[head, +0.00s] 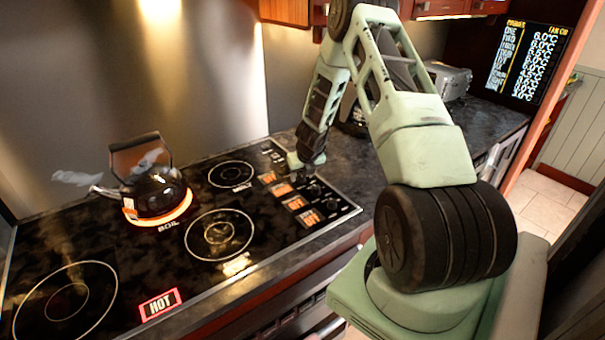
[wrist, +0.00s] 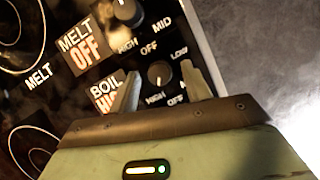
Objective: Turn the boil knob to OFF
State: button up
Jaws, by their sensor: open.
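The boil knob (wrist: 159,74) is a dark round knob with a pale pointer line, beside a BOIL display (wrist: 106,92) that appears to read HI, partly hidden by a finger. My gripper (wrist: 160,70) is open, with one finger on each side of the boil knob; I cannot tell whether they touch it. In the head view my gripper (head: 308,175) is low over the knob panel at the cooktop's right. A black kettle (head: 153,192) stands on the glowing burner marked BOIL (head: 168,225), with steam nearby.
The melt knob (wrist: 126,10) is close above, beside a display reading MELT OFF (wrist: 82,46). The black cooktop (head: 120,255) has other burner rings and a lit HOT sign (head: 160,304). Dark counter (head: 345,165) lies to the right, with a metallic appliance (head: 448,80) behind.

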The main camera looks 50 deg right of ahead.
jog(key=c, duration=1)
